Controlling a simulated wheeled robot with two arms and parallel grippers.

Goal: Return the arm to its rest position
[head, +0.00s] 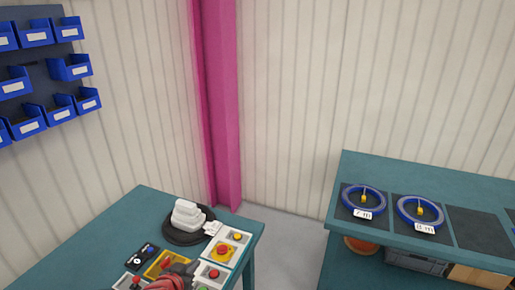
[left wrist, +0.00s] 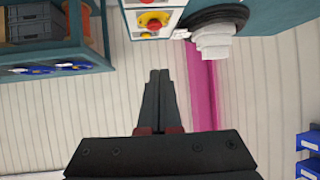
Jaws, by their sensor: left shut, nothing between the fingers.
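My left gripper (head: 180,270) shows at the bottom edge of the head view, in front of the left teal table (head: 95,240). In the left wrist view its two dark fingers (left wrist: 159,75) are together with nothing between them. They point toward the pale ribbed wall (left wrist: 130,100), apart from every object in that view. The rest of the left arm is mostly out of the head view. My right gripper is in neither view.
The left table holds control boxes with red and yellow buttons (head: 224,251) and a pale stacked object on a black round base (head: 183,236). A second table (head: 365,160) carries two blue reels (head: 404,220). Blue bins (head: 70,67) hang upper left. A pink column (head: 216,100) stands behind.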

